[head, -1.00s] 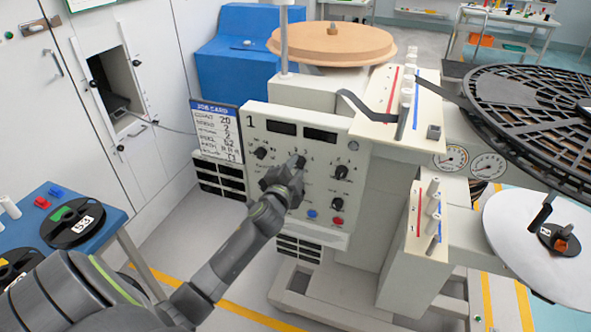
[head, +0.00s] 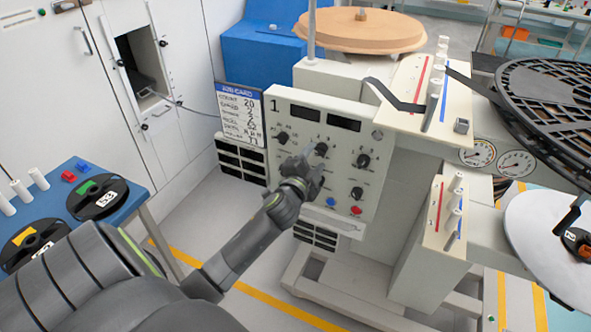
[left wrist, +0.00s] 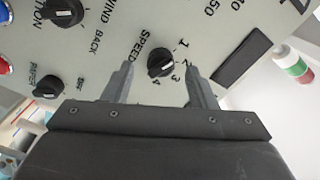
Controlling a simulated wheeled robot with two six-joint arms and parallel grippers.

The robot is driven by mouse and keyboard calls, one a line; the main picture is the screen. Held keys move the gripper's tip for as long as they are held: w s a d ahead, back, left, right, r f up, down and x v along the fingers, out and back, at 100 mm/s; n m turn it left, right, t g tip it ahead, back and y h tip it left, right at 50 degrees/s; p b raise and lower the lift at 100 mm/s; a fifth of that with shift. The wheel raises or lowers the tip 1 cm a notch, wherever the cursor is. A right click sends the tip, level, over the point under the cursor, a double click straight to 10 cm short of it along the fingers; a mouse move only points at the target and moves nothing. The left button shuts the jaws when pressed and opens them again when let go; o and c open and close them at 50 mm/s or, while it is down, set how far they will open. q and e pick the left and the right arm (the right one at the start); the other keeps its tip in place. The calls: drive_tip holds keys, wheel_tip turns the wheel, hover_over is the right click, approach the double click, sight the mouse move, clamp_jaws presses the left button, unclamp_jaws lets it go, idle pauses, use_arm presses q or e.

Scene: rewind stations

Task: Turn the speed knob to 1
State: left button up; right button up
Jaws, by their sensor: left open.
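The speed knob (head: 321,149) is a round black knob in the upper middle of the cream control panel (head: 340,193), below two dark displays. In the left wrist view the knob (left wrist: 160,63) has the label SPEED on one side and numbers 1 to 4 on the other. I cannot read for certain which number its pale mark points to. My left gripper (head: 311,165) is just below and in front of the knob. In the left wrist view its fingers (left wrist: 160,68) are open, one on each side of the knob in the picture, with visible gaps.
Other black knobs (head: 363,160) lie right of the speed knob and below it, with a blue button (head: 331,201) and a red button (head: 356,210). A job card (head: 240,115) hangs left of the panel. A blue table (head: 133,199) with reels stands at left.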

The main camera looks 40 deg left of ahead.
use_arm(q)
drive_tip(key=b+v, duration=0.1)
drive_tip(key=v, duration=1.4)
drive_tip(key=shift+s+b, duration=0.2)
drive_tip(key=shift+b, duration=0.1)
drive_tip(key=shift+a+f, duration=0.1)
drive_tip(key=s+a+f+n+g+h, duration=0.1)
drive_tip(key=s+f+n+g, duration=0.2)
drive_tip(key=f, duration=1.3)
drive_tip(key=s+a+f+n+g, duration=0.1)
drive_tip(key=s+f+n+g, duration=0.3)
drive_tip(key=f, duration=1.3)
drive_tip(key=s+d+f+n+g+h, duration=0.1)
drive_tip(key=s+f+g, duration=0.3)
drive_tip(key=s+f, duration=0.7)
drive_tip(key=s+d+f+n+g+h, duration=0.1)
drive_tip(key=s+d+f+g, duration=0.3)
drive_tip(key=s+f, duration=0.6)
drive_tip(key=s+n+g, duration=0.1)
drive_tip(key=s, duration=0.7)
drive_tip(key=shift+d+f+n, duration=0.3)
drive_tip(key=shift+f, duration=0.1)
drive_tip(key=shift+s+a, duration=0.1)
